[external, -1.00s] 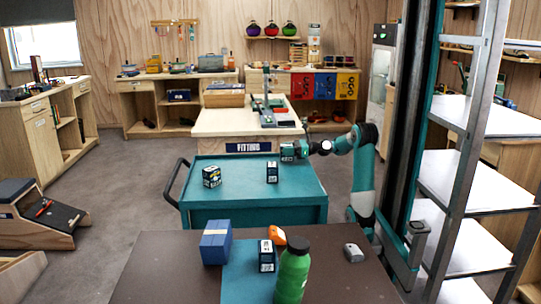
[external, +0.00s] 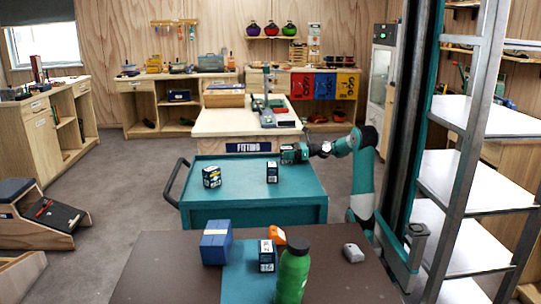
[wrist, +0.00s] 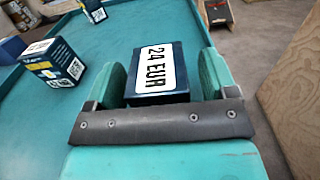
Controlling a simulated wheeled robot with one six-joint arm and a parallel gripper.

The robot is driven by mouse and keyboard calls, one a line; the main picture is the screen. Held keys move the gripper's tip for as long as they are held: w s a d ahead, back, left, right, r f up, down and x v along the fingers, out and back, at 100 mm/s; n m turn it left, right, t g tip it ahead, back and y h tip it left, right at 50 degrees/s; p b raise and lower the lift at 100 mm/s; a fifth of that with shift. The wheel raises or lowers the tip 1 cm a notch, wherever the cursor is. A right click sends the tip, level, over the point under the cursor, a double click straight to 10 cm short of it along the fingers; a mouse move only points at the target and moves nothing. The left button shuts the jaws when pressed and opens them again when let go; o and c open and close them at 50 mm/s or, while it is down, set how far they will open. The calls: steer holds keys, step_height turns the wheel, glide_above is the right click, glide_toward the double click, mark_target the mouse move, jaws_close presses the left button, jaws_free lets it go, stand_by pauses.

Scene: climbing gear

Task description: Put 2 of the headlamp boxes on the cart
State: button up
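The teal cart (external: 245,196) stands in the middle, with a dark blue headlamp box (external: 272,172) near its centre and a dark box with yellow and white print (external: 212,177) to the left. Both also show at the upper left of the wrist view. My gripper (external: 289,154) is at the cart's far edge, pointing left. Another dark blue box (external: 267,256) stands on the near table.
The brown near table (external: 335,280) holds a blue box (external: 215,243), an orange item (external: 277,236), a green bottle (external: 293,272) and a grey item (external: 353,253). A metal shelf rack (external: 470,180) is at right. The cart's right and front top are clear.

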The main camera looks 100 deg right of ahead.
mark_target(287, 148)
step_height(287, 148, up, 20)
steer(key=p, duration=1.2)
